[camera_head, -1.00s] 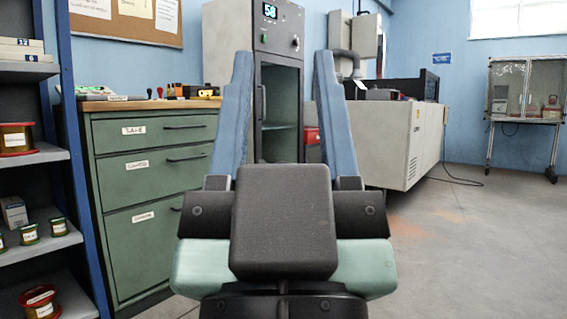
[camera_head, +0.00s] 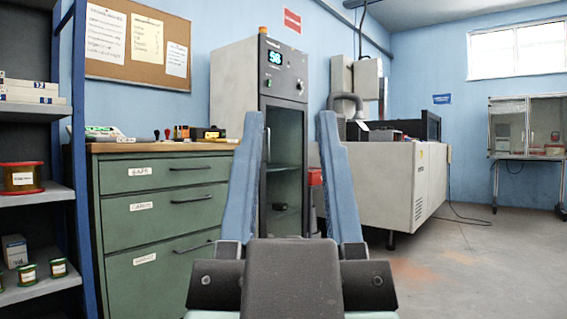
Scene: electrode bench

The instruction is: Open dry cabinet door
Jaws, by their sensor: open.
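The dry cabinet (camera_head: 237,82) is a tall light-grey case with a dark front and a lit display, standing against the back wall. In the picture the fingers stand on either side of the door, but the gripper is well short of the cabinet. The left finger covers part of the cabinet's left edge, and the lower door is partly hidden by my gripper.
A green drawer cabinet (camera_head: 165,222) with a wooden top stands left of the dry cabinet. Shelves (camera_head: 32,194) with spools are at the far left. A large grey machine (camera_head: 400,185) stands at the right. The floor (camera_head: 470,265) at the right is clear.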

